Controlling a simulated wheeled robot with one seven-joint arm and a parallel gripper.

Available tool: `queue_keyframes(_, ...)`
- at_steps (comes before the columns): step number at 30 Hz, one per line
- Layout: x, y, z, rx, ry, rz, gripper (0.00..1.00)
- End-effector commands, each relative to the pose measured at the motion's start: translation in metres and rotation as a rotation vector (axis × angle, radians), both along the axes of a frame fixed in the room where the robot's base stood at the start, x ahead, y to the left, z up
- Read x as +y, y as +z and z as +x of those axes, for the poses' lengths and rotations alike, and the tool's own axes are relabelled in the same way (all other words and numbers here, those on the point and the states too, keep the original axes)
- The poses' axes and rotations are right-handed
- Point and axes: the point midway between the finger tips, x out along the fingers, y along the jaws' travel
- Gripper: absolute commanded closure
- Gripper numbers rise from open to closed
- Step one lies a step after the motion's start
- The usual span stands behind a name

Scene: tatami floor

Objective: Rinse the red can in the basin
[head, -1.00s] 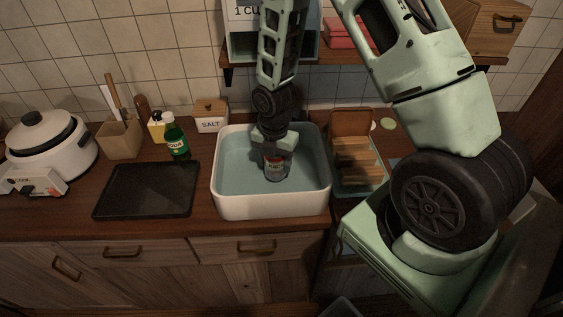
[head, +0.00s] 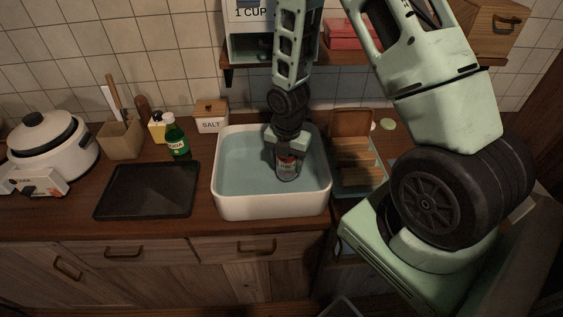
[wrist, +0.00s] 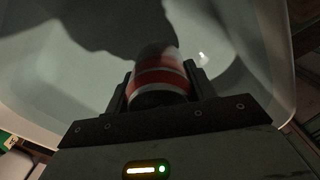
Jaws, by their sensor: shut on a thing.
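The white basin (head: 270,206) stands on the wooden counter with pale blue water or lining inside. My gripper (head: 287,153) reaches down into the basin from above, right of its middle. It is shut on the red can (head: 287,167), which is upright with its lower part low in the basin. In the wrist view the red and white can (wrist: 160,78) sits between the two fingers of my gripper (wrist: 160,88). The basin's pale inside (wrist: 85,75) surrounds it there. I cannot tell whether the can touches the basin floor.
A black tray (head: 147,190) lies left of the basin. A green soda bottle (head: 176,138), a salt box (head: 211,116) and a utensil holder (head: 121,139) stand behind it. A rice cooker (head: 45,150) is far left. A rack (head: 357,180) adjoins the basin's right side.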

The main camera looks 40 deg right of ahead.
Motion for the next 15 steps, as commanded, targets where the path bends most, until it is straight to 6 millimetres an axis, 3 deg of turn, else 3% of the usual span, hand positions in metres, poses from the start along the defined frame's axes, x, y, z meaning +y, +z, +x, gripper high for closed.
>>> queue_keyframes(15,-0.0063,-0.0001,-0.0048,0.0,0.0,0.001,0.66)
